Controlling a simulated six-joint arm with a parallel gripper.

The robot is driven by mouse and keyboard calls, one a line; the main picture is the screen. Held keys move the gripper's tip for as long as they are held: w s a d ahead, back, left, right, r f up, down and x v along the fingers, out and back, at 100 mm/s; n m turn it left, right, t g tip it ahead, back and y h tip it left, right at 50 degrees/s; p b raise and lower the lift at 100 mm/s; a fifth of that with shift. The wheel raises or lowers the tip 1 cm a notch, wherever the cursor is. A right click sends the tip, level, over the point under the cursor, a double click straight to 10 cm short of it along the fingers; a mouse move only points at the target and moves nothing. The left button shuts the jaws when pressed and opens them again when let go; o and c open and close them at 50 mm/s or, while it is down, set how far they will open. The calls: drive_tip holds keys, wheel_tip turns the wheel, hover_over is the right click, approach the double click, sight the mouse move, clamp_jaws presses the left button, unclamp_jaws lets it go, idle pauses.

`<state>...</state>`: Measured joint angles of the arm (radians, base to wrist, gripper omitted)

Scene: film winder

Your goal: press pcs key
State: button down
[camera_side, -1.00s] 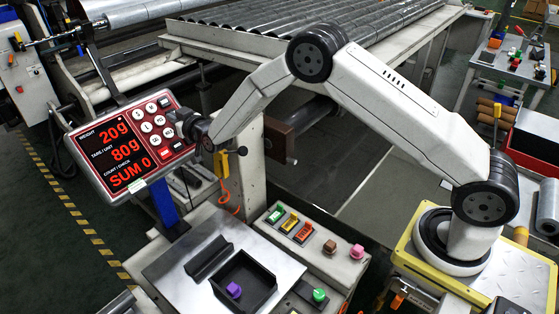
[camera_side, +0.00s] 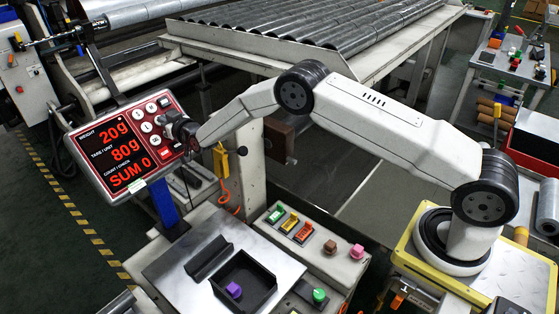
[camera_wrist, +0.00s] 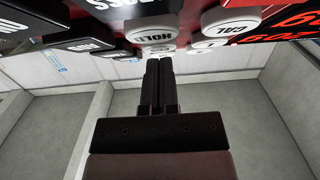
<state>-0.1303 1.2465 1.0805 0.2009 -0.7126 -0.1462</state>
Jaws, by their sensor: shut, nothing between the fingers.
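The red-framed scale panel (camera_side: 75,165) stands tilted at the left of the side view, with its display reading 20g, 80g and SUM 0. Round white keys (camera_side: 146,127) and a few black and red keys sit to the right of the display. My gripper (camera_wrist: 159,62) is shut and empty in the wrist view, its tips close under a white key marked HOLD (camera_wrist: 155,36). I cannot tell whether they touch. In the side view my gripper (camera_side: 168,118) covers part of the keypad. I cannot make out the PCS label in either view.
Below the panel in the side view, a black tray (camera_side: 262,268) holds a purple block (camera_side: 233,290). Coloured buttons (camera_side: 304,233) line the bench.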

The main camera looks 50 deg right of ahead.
drive_tip(key=shift+f, duration=0.15)
idle(0.3)
drive_tip(key=shift+w+f, duration=0.5)
drive_tip(key=shift+f, duration=0.4)
drive_tip(key=shift+s, duration=0.1)
drive_tip(key=shift+s+r, duration=0.3)
drive_tip(key=shift+r, duration=0.35)
drive_tip(key=shift+s+r, duration=0.35)
drive_tip(key=shift+r, duration=0.25)
drive_tip(key=shift+s+r, duration=0.3)
drive_tip(key=shift+r, duration=0.35)
drive_tip(key=shift+s+r, duration=0.2)
drive_tip(key=shift+s, duration=0.05)
drive_tip(key=s, duration=0.9)
drive_tip(key=shift+s+r, duration=0.3)
drive_tip(key=shift+s, duration=0.05)
